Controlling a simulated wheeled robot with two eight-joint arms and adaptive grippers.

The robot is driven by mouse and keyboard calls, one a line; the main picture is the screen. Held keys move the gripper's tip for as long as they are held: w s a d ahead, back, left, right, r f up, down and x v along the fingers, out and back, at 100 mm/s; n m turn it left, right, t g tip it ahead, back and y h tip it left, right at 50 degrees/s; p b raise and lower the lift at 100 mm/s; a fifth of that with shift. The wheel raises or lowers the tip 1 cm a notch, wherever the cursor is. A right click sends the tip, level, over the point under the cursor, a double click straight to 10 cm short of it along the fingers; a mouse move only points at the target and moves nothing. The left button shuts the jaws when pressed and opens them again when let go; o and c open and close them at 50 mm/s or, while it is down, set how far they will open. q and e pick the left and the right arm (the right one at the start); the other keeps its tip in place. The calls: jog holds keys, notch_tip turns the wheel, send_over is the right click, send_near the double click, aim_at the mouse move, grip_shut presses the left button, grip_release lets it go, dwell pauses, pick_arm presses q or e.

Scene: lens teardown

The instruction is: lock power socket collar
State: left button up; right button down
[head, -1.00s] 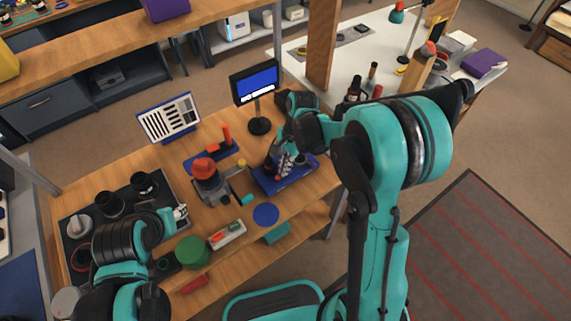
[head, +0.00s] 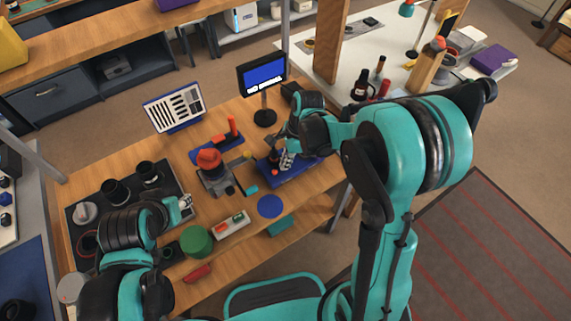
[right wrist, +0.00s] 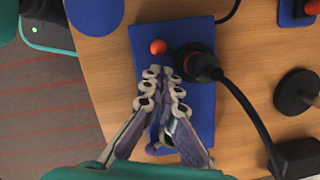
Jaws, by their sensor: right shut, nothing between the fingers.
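The power socket fixture is a blue base (right wrist: 145,40) in the right wrist view. It also shows in the head view (head: 305,170). A round black collar or plug (right wrist: 192,60) sits on it, with a thick black cable (right wrist: 240,95) running off right. An orange ball knob (right wrist: 158,47) is beside the collar on its left. My right gripper (right wrist: 164,74) is shut and empty over the base, its fingertips close to the knob and the collar's edge; contact cannot be told. My left gripper (head: 187,201) is above the dark tray, too small to read.
A screen on a stand (head: 262,75) is behind the blue base. A red-capped grey device (head: 212,172) stands left of it.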

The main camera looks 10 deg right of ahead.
jog(key=shift+w, duration=0.35)
jog(key=shift+d, duration=0.15)
jog(key=shift+d+r, duration=0.1)
jog(key=shift+d, duration=0.15)
jog(key=d, duration=0.3)
jog(key=shift+s+r, duration=0.1)
jog(key=shift+r, duration=0.2)
jog(key=shift+d+p+v, duration=0.2)
jog(key=shift+p+v, duration=0.55)
jog(key=shift+v, duration=0.35)
pick_arm(q)
jog(key=r+p, duration=0.1)
jog(key=r, duration=0.1)
jog(key=d+r+p, duration=0.1)
jog(key=r, duration=0.1)
jog(key=shift+s+p, duration=0.25)
jog(key=shift+p, duration=0.1)
pick_arm(e)
jog(key=v, duration=0.7)
jog(key=shift+s+r, duration=0.25)
jog(key=shift+r, duration=0.1)
